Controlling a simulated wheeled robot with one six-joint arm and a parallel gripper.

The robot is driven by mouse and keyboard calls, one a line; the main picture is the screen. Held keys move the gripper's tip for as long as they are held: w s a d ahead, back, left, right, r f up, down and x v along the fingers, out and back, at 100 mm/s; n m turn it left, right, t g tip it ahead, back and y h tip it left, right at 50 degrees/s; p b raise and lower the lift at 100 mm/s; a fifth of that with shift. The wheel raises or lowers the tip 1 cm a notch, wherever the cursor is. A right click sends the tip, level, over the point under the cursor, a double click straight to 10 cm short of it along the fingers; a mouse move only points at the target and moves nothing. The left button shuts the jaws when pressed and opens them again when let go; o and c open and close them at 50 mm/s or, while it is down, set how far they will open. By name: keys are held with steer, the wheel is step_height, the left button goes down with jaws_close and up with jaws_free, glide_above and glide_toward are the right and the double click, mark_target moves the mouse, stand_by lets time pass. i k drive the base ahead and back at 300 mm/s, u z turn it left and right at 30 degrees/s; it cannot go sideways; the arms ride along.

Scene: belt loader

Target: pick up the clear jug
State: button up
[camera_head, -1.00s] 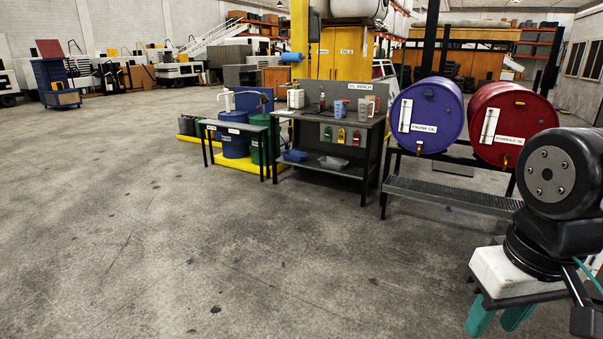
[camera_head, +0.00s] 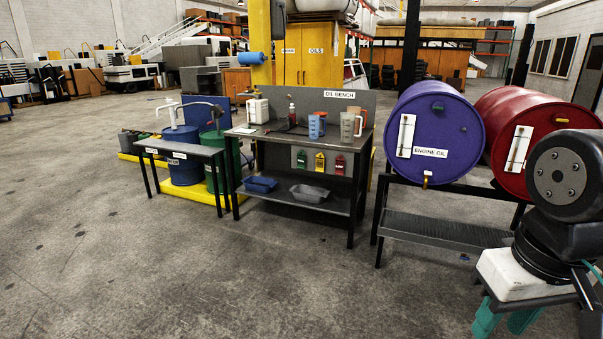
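The clear jug (camera_head: 348,128) is a translucent greyish jug standing upright on the top of the oil bench (camera_head: 270,138), near its right end. A blue jug (camera_head: 317,125) stands just to its left, and an orange jug (camera_head: 357,112) is close behind it. My gripper (camera_head: 505,320) is at the lower right, its teal fingers pointing down and cut off by the picture's bottom edge. It is far from the bench and touches none of the jugs. A gap shows between the fingers, and nothing is seen between them.
A purple engine oil drum (camera_head: 440,115) and a red drum (camera_head: 545,110) lie on a rack with a low grating shelf (camera_head: 445,232) right of the bench. A small table (camera_head: 185,148) and blue barrel (camera_head: 182,170) stand left. The floor (camera_head: 190,270) in front is clear.

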mark_target(348, 119)
steer(key=i, duration=4.8)
steer(key=u, duration=0.2)
